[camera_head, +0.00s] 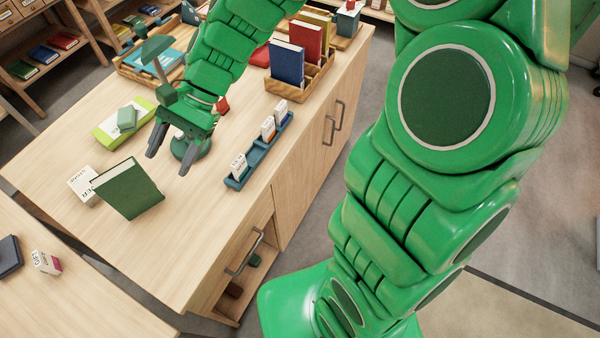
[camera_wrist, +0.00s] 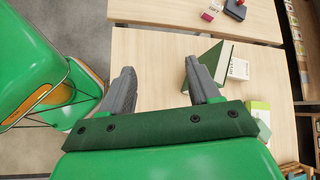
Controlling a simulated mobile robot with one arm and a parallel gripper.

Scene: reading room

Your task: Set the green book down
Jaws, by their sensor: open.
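The green book (camera_head: 128,188) stands on the wooden counter (camera_head: 205,240) near its left edge, leaning a little, with its cover facing the camera. My gripper (camera_head: 170,158) is open and empty, above the counter to the upper right of the book and apart from it in the head view. In the wrist view, my gripper (camera_wrist: 163,86) has its fingers wide apart with bare counter between them. The book (camera_wrist: 216,54) shows there behind the right finger, which hides part of it.
A white lettered block (camera_head: 80,186) stands close behind the book. A lime-green folder (camera_head: 113,128) bears a green block (camera_head: 127,118). A green lamp (camera_head: 157,50) stands behind my gripper. A blue tray (camera_head: 240,178) with card blocks lies right; a wooden rack (camera_head: 292,88) holds books.

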